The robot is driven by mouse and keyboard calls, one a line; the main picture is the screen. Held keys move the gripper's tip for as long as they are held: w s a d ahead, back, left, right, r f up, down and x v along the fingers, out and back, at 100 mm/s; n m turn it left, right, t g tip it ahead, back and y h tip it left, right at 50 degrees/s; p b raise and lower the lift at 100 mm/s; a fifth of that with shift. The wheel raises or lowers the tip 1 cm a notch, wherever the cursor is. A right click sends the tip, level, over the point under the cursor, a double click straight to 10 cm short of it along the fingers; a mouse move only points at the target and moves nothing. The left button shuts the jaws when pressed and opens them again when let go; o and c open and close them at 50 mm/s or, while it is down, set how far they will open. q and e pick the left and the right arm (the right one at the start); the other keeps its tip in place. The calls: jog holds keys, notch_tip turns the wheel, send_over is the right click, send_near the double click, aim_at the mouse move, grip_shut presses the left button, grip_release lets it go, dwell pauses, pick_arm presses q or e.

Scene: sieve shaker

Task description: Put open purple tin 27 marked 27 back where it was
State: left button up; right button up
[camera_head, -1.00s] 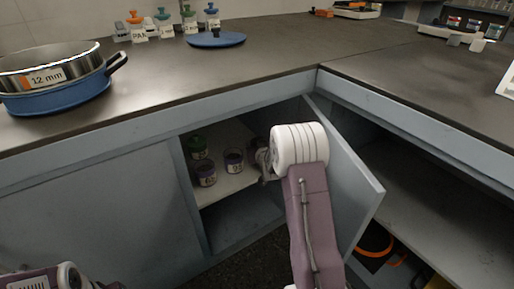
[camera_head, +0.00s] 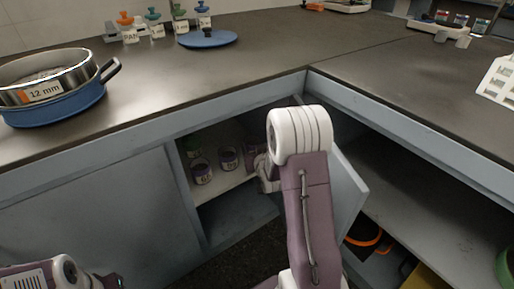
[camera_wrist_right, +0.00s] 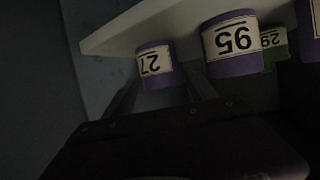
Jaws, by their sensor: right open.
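Purple tin 27 (camera_wrist_right: 155,66) stands on the cupboard shelf, its label upside down in the right wrist view. My right gripper (camera_wrist_right: 165,86) is open, its two dark fingers reaching towards the tin from either side. I cannot tell whether they touch it. In the head view a purple tin, probably tin 27 (camera_head: 251,147), shows partly beside my right wrist, which hides the fingertips. My left gripper (camera_head: 112,281) shows only in part at the bottom left, and its fingers are not clear.
Other purple tins (camera_head: 202,172) (camera_head: 229,158) and a green tin (camera_head: 193,148) stand on the same shelf (camera_head: 226,184). The open cupboard door (camera_head: 348,196) is close to the right of my arm. Sieves (camera_head: 52,104) stand on the counter above.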

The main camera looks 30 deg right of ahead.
jog(key=v, duration=0.3)
jog(key=shift+s+p, duration=0.15)
jog(key=shift+p, duration=0.2)
jog(key=s+a+f+n+g+y, duration=0.1)
jog(key=s+a+f+g+y, duration=0.1)
jog(key=s+a+g, duration=0.3)
jog(key=s+a+f+n+g+y, duration=0.2)
jog(key=s+a+g, duration=0.4)
jog(key=s+a, duration=0.5)
jog(key=s+f, duration=0.1)
jog(key=s, duration=0.5)
jog(key=shift+a+f+g, duration=0.2)
jog(key=shift+f+g, duration=0.1)
jog(key=shift+f, duration=0.05)
jog(key=shift+s, duration=0.1)
